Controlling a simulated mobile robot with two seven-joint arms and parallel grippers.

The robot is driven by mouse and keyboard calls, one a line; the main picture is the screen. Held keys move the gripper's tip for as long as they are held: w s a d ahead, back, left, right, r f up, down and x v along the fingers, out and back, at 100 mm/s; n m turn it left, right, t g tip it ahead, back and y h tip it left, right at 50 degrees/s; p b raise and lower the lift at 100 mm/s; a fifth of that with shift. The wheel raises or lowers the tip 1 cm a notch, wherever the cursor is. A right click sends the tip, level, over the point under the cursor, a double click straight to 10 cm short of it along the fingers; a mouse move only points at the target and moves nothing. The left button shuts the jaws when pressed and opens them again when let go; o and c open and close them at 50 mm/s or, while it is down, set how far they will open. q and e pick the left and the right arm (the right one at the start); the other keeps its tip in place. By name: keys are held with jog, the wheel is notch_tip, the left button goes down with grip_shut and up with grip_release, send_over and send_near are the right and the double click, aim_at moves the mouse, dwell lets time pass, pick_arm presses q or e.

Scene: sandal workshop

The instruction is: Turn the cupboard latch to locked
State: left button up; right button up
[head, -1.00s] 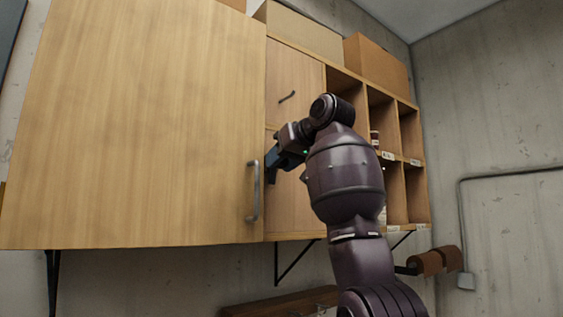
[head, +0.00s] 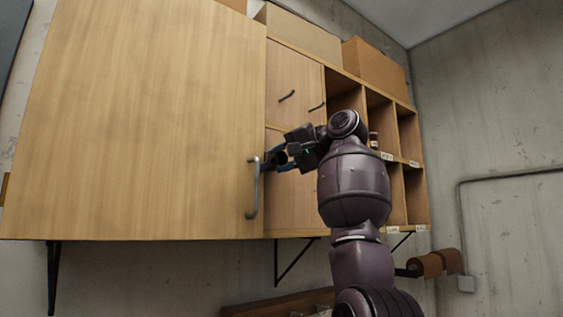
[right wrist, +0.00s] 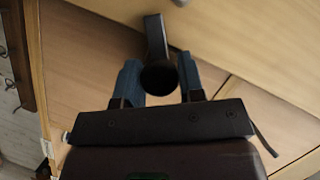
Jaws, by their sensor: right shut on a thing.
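The wooden cupboard door (head: 150,125) fills the left of the head view and looks closed. A grey bar handle (head: 252,205) stands near its right edge. My right gripper (head: 277,160) is at that edge, beside the handle's upper end. In the right wrist view, the blue fingers of my right gripper (right wrist: 160,80) are shut on a dark latch lever (right wrist: 154,38) with a round end between them. The lever runs upward from the fingers in that view. Its pivot and any lock marking cannot be made out. My left gripper is out of view.
Small doors with dark pulls (head: 287,95) sit right of the cupboard door. Open cubbyholes (head: 344,95) lie further right, partly behind my right arm. Cardboard boxes (head: 376,66) stand on top. Brown rolls (head: 428,264) hang below right.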

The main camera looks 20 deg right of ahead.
jog(key=m+y, duration=0.1)
jog(key=m, duration=0.2)
jog(key=shift+y+b, duration=0.3)
jog(key=shift+b, duration=0.1)
jog(key=shift+m+t+y, duration=0.3)
jog(key=shift+m+t, duration=0.3)
jog(key=shift+m, duration=0.5)
jog(key=shift+b, duration=0.3)
jog(key=o, duration=0.9)
jog(key=shift+d, duration=0.1)
jog(key=shift+b+v, duration=1.2)
jog(key=shift+v, duration=4.2)
